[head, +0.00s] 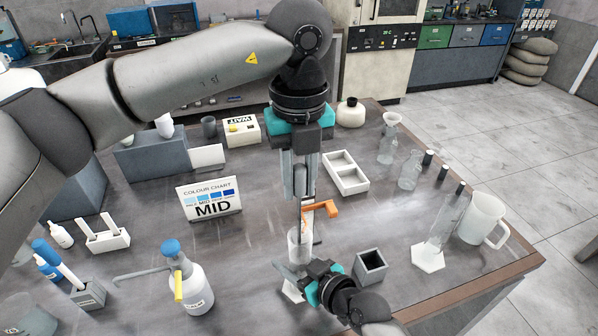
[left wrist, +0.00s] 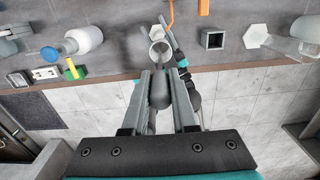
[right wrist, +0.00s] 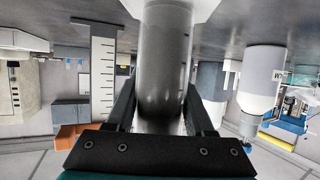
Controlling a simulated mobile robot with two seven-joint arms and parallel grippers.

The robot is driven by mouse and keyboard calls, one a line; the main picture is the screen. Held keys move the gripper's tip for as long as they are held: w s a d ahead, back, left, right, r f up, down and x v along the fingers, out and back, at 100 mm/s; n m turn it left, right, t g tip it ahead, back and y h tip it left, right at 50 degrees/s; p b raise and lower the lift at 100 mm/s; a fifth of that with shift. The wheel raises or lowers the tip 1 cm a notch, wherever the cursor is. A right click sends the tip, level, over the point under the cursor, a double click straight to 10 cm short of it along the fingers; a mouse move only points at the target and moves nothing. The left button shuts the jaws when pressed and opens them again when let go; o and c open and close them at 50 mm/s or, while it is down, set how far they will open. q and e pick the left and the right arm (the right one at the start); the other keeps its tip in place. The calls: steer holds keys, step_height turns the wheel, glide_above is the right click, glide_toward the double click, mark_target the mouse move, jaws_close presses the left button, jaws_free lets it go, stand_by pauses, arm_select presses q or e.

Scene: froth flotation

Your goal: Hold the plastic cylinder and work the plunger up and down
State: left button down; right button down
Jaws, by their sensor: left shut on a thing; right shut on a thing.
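The clear plastic cylinder (head: 299,246) stands upright near the table's front edge; its open mouth (left wrist: 160,50) shows in the left wrist view. My right gripper (head: 310,270) is shut on its lower part from the front; the cylinder (right wrist: 166,65) fills the space between the fingers in the right wrist view. My left gripper (head: 303,192) points down above the cylinder, shut on the dark rounded plunger handle (left wrist: 159,92). The fingers hide most of the plunger in the head view, and I cannot tell how deep it sits.
A white scale (right wrist: 103,80) stands close beside the cylinder, with an orange piece (head: 322,210) near it. A grey square pot (head: 370,266) is to the right. A wash bottle (head: 192,287) and colour chart (head: 209,198) are left; a tall glass cylinder (head: 446,222) and jug (head: 483,219) are right.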

mark_target(299, 165)
arm_select(q)
step_height(299, 165, down, 8)
steer(key=shift+f, duration=0.1)
stand_by(0.4)
stand_by(0.6)
steer(key=c, duration=0.6)
jaws_free()
step_height(299, 165, up, 12)
steer(key=shift+r, duration=0.1)
arm_select(e)
steer(key=shift+c, duration=1)
jaws_free()
